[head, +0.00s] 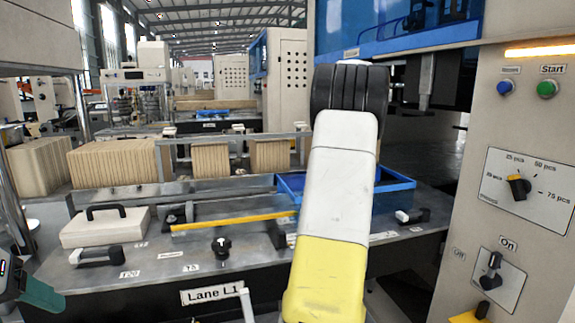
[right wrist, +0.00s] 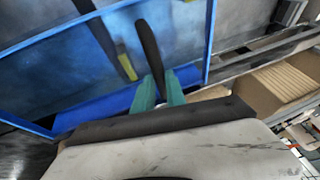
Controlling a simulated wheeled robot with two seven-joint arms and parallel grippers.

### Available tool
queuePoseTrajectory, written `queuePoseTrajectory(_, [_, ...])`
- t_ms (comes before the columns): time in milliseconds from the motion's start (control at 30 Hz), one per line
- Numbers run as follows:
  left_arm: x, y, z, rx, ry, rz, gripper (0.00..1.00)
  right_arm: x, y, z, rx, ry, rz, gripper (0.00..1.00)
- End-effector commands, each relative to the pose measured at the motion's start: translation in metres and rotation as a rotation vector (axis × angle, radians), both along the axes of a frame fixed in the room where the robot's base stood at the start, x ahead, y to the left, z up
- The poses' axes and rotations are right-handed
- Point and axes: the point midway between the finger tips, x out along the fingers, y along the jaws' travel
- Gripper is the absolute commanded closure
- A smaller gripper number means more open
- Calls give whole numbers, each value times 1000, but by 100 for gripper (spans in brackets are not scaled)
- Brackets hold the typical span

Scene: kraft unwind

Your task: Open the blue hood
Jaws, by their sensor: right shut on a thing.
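The blue hood (head: 395,25) fills the top right of the head view, cut off by the frame. Its blue-framed, see-through panel (right wrist: 60,45) fills the upper left of the right wrist view. A black bar handle (right wrist: 149,42) stands at the panel. My right gripper (right wrist: 158,90) has its teal fingers shut around the lower part of this handle. In the head view my right arm hides the fingers and the handle. My left gripper (head: 40,294) shows only in part at the lower left edge, away from the hood; its opening cannot be made out.
A control panel (head: 515,180) with buttons and a dial stands at the right. A blue tray (head: 400,185) lies behind my right arm. The deck (head: 150,265) carries a grey-white handled case (head: 105,228), a yellow bar (head: 232,221) and black knobs. Brown stacks (head: 120,163) stand farther back.

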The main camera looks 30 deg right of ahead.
Motion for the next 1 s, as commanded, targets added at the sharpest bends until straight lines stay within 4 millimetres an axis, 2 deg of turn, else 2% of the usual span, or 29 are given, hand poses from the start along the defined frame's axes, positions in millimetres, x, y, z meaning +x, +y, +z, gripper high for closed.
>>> queuePoseTrajectory(100, [0,0,0,0,0,0,33,0,0,1,-1,-2,-1,100])
queuePoseTrajectory(133, [0,0,0,0,0,0,33,0,0,1,-1,-2,-1,82])
queuePoseTrajectory(233, [0,0,0,0,0,0,33,0,0,1,0,-2,0,62])
queuePoseTrajectory(633, [0,0,0,0,0,0,33,-2,0,6,0,-2,0,62])
queuePoseTrajectory(1000, [0,0,0,0,0,0,33,-26,-5,59,-2,-3,-1,62])
